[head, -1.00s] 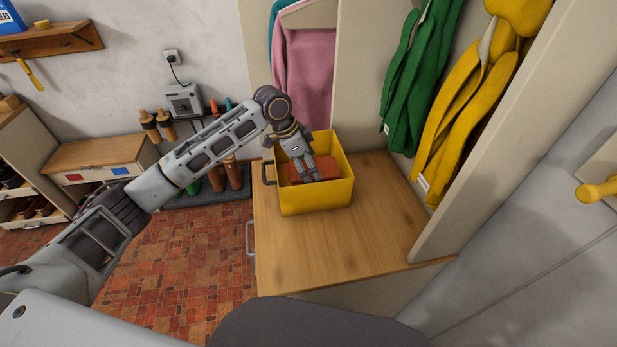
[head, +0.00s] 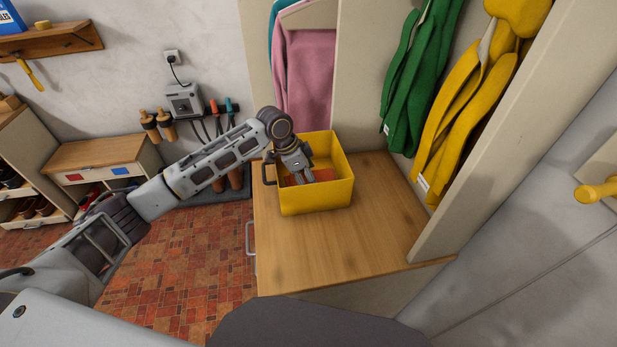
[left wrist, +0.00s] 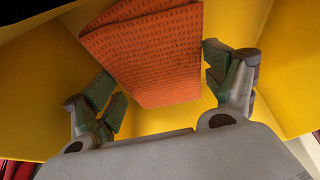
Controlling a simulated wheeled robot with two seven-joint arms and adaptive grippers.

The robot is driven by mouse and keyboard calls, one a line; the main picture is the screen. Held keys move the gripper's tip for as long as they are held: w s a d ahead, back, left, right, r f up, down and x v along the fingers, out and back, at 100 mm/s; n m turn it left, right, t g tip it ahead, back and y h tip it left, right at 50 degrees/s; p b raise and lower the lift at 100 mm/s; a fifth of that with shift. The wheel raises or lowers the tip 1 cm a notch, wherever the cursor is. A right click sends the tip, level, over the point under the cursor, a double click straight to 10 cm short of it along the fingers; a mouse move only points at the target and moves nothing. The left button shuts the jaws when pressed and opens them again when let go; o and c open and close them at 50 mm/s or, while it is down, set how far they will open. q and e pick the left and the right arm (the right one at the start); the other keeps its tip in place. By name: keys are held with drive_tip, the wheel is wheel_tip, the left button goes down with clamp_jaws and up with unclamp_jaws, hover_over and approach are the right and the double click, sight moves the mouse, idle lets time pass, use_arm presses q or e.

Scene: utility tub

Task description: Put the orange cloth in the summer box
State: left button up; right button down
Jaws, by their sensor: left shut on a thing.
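The orange cloth (head: 325,175) is a folded, textured piece low inside the yellow tub (head: 318,200). In the left wrist view the cloth (left wrist: 150,55) hangs between my two fingers, with yellow tub walls around it. My left gripper (head: 308,180) reaches down into the tub, shut on the cloth. The gripper (left wrist: 158,88) partly hides the cloth in the head view. Whether the cloth touches the tub floor I cannot tell. No box marked summer can be read. My right gripper is not in view.
The tub stands on a wooden cabinet top (head: 345,250), clear in front and to the right. Green and yellow garments hang behind right, a pink one (head: 308,75) behind. A low wooden cabinet (head: 98,155) with red and blue labels stands at left.

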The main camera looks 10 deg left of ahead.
use_arm(q)
drive_tip(key=shift+f, duration=0.6)
idle(0.4)
drive_tip(key=o, duration=0.9)
drive_tip(key=shift+r, duration=0.15)
drive_tip(key=shift+r, duration=0.5)
drive_tip(key=v, duration=1.2)
